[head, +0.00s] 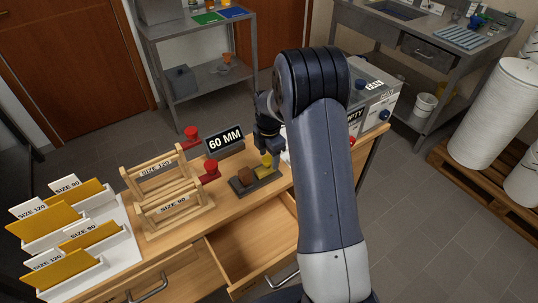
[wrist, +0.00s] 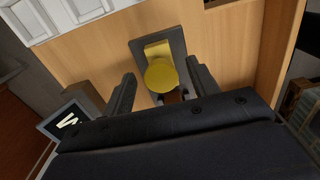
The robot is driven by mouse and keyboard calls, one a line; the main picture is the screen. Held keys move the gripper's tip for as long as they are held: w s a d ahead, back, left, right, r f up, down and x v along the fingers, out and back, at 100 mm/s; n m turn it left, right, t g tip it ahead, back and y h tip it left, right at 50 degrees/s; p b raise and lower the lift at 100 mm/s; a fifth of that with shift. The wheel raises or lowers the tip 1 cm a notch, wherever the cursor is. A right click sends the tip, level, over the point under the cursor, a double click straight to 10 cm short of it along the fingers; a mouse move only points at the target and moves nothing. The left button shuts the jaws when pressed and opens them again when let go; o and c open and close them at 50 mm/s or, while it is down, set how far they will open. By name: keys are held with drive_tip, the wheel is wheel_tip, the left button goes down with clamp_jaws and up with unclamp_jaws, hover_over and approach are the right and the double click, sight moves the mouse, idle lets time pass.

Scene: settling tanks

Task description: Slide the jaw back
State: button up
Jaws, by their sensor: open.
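A small fixture with a dark base (head: 239,188) stands on the wooden bench top. It carries a brown block (head: 246,177) at the left and a yellow jaw (head: 263,171) with a yellow knob (head: 266,158). In the wrist view the round yellow knob (wrist: 161,76) lies between my fingers, with the yellow jaw (wrist: 157,49) behind it and the dark base (wrist: 141,47) around it. My gripper (wrist: 161,82) is open, one finger on each side of the knob; contact cannot be told. In the head view my gripper (head: 268,148) is over the fixture, partly hiding it.
A "60 MM" sign (head: 225,140) stands behind the fixture. A drawer (head: 250,240) is open in front. A grey box (head: 373,96) stands right.

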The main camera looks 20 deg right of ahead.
sight(269, 158)
wheel_tip(269, 158, up, 11)
drive_tip(key=b, duration=0.2)
drive_tip(key=shift+f, duration=0.2)
wheel_tip(269, 158, down, 10)
drive_tip(key=shift+r+p, duration=0.1)
drive_tip(key=shift+p, duration=0.95)
drive_tip(key=a, duration=0.1)
drive_tip(key=a+p, duration=0.1)
drive_tip(key=shift+s+a+f, duration=0.3)
drive_tip(key=shift+s+f, duration=0.05)
drive_tip(key=shift+s, duration=0.05)
drive_tip(key=shift+r, duration=0.35)
